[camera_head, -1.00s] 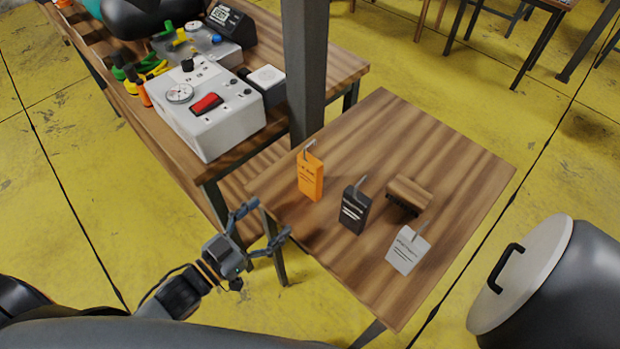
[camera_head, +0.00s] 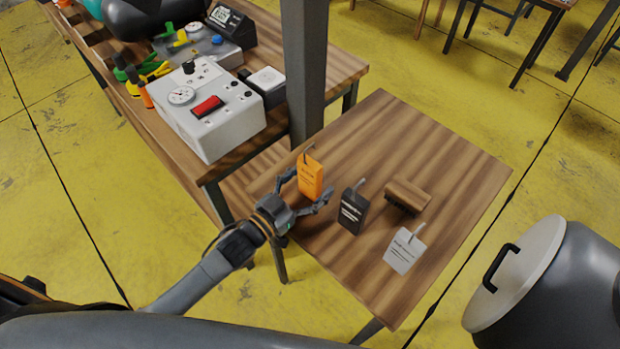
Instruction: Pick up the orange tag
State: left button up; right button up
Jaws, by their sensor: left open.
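The orange tag (camera_head: 310,177) stands near the left corner of the small wooden table (camera_head: 440,155), with a thin grey hook at its top. My left gripper (camera_head: 306,190) is open, with one finger on the left side of the orange tag and the other at its lower right. I cannot tell whether the fingers touch it. A black tag (camera_head: 352,212) stands to the right of the gripper, and a white tag (camera_head: 404,251) stands farther right near the front edge. My right gripper is not in view.
A wooden brush (camera_head: 408,194) lies behind the black and white tags. A dark post (camera_head: 304,70) rises just behind the table's left corner. A workbench with a white control box (camera_head: 208,110) stands at left. A grey drum (camera_head: 560,285) is at lower right.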

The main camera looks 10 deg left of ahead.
pick_arm(q)
jog(key=shift+c, duration=0.4)
jog(key=c, duration=1.2)
jog(key=shift+r, duration=0.1)
